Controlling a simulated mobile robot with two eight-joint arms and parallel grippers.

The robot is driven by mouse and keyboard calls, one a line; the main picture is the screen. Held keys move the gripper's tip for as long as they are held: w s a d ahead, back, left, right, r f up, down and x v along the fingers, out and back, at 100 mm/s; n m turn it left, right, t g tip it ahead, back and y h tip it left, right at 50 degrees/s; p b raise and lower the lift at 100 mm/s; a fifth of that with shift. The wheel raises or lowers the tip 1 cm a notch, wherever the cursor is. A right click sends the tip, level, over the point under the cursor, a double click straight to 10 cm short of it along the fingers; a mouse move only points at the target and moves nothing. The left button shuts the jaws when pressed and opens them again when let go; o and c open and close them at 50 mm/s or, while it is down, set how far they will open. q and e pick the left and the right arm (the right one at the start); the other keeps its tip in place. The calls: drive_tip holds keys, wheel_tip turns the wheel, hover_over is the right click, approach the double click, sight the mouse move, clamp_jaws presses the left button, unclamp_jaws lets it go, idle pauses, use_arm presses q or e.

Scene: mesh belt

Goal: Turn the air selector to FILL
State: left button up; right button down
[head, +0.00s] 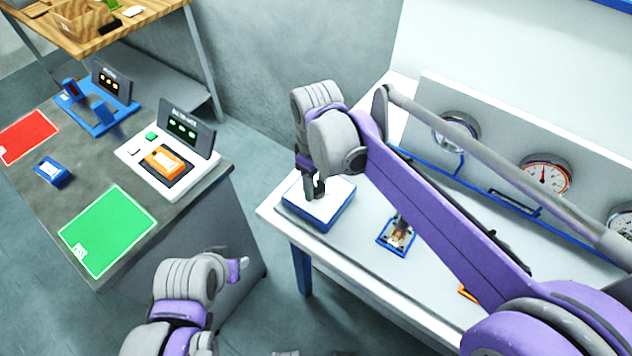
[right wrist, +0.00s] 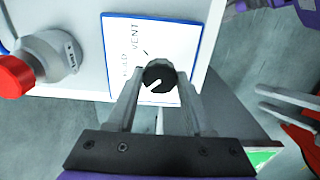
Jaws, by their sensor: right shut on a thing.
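The air selector is a white-topped box with blue sides (head: 320,212), on the near left corner of the white bench. Its black round knob (right wrist: 158,74) shows in the right wrist view, with a pale pointer mark toward the lower left. HOLD and VENT are printed on the white face (right wrist: 150,30); I cannot see FILL. My right gripper (head: 315,188) points down over the box, shut on the knob with one finger on each side; it also shows in the right wrist view (right wrist: 160,92). My left gripper (head: 242,262) is away from the box, its fingers apart and empty.
A grey fitting with a red cap (right wrist: 45,68) is beside the box. The left table holds a green mat (head: 108,232), red mat (head: 27,136) and orange device (head: 163,160).

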sight(316, 186)
idle(0.4)
drive_tip(key=shift+c, duration=1.4)
unclamp_jaws()
wheel_tip(316, 186, up, 11)
drive_tip(key=shift+p, duration=0.3)
drive_tip(key=shift+f, duration=0.15)
